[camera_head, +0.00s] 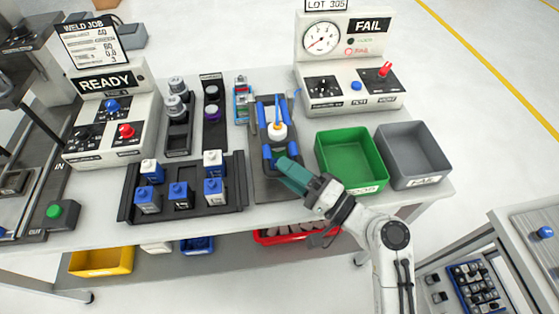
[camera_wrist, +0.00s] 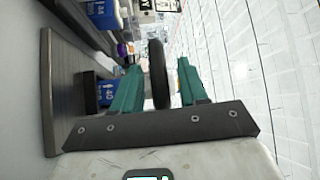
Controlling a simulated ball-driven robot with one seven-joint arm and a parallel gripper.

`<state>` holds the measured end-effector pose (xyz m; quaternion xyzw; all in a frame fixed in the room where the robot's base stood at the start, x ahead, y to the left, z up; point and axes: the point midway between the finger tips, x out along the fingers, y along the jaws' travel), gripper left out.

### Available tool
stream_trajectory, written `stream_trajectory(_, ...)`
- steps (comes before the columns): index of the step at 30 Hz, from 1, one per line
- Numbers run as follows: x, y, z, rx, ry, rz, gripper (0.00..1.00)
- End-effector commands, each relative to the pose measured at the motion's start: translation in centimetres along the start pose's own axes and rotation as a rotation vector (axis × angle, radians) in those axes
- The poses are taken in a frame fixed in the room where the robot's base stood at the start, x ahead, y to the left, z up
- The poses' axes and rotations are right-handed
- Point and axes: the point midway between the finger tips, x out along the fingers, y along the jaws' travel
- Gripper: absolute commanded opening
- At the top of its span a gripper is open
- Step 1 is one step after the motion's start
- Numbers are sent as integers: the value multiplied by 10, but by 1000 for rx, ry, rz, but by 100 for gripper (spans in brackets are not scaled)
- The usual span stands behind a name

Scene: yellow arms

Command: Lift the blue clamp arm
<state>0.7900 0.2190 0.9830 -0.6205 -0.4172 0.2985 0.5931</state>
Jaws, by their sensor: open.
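The blue clamp arm (camera_head: 266,153) lies low on a dark fixture plate (camera_head: 262,186) in the head view, with blue bars on both sides of a white part (camera_head: 277,131) with a yellow collar. My gripper (camera_head: 283,164) reaches in from the lower right, its teal fingers at the near end of the clamp arm and covering part of it. In the wrist view my gripper (camera_wrist: 157,72) is open, with a dark rounded bar (camera_wrist: 158,74) between its fingers. The bar looks like the clamp arm's grip, with gaps to both fingers; I cannot tell for certain.
A green bin (camera_head: 350,187) and a grey bin (camera_head: 414,181) stand right of the fixture. A black tray (camera_head: 216,208) with several blue-and-white blocks is at the left. A gauge box (camera_head: 349,95) showing FAIL stands behind the bins. A READY box (camera_head: 107,146) is far left.

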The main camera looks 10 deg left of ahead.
Motion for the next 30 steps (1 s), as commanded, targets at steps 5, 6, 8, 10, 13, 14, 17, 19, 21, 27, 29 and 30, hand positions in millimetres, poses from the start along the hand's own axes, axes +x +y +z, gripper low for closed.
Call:
stream_trajectory(5,20,-1,0,1,-1,0,43)
stream_trajectory(6,22,0,0,0,-1,0,43)
stream_trajectory(8,25,0,0,0,-1,0,43)
stream_trajectory(10,26,0,0,-1,-1,0,43)
stream_trajectory(13,26,0,0,-1,-1,0,43)
stream_trajectory(14,26,0,0,0,-1,0,43)
stream_trajectory(17,26,0,0,0,0,0,43)
stream_trajectory(19,26,0,0,0,0,0,36)
stream_trajectory(21,26,0,0,0,0,0,30)
stream_trajectory(27,26,0,0,-1,0,-1,10)
stream_trajectory(29,26,0,0,-1,0,-1,5)
stream_trajectory(30,26,-1,0,-1,0,-2,1)
